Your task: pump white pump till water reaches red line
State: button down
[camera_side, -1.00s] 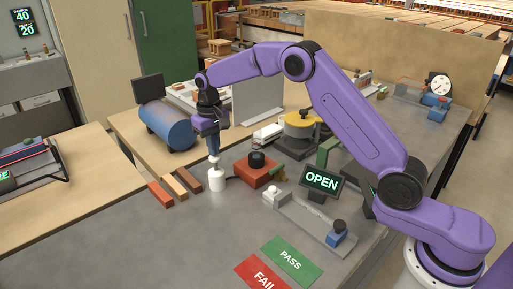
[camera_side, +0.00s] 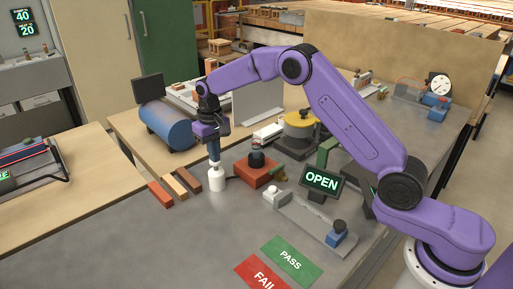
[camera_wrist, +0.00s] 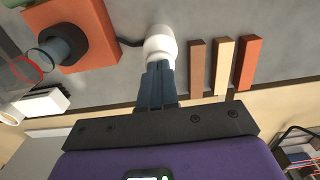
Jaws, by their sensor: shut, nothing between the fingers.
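The white pump (camera_side: 217,182) stands upright on the grey bench, and it also shows in the wrist view (camera_wrist: 160,42). My gripper (camera_side: 214,162) points down at the pump's top with its fingers shut and nothing between them. In the wrist view the fingertips (camera_wrist: 160,66) meet or overlap the pump's top. A dark line runs from the pump to an orange-red brick (camera_wrist: 88,20) beside it. A clear cylinder with a dark lower part (camera_wrist: 62,45) stands on the brick. A red ring (camera_wrist: 28,66) shows at the cylinder's upper end; the water level is unclear.
Three bars (camera_side: 175,188) lie left of the pump. A blue tank (camera_side: 167,125) stands behind. A fixture with a yellow top (camera_side: 300,122) and an OPEN sign (camera_side: 322,181) stand to the right. The bench in front is clear up to the PASS (camera_side: 292,260) and FAIL (camera_side: 262,274) plates.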

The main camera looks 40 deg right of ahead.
jog(key=shift+r, duration=2.15)
notch_tip(320, 180, up, 5)
jog(key=shift+f, duration=3.2)
jog(key=shift+f, duration=2.05)
jog(key=shift+r, duration=2.75)
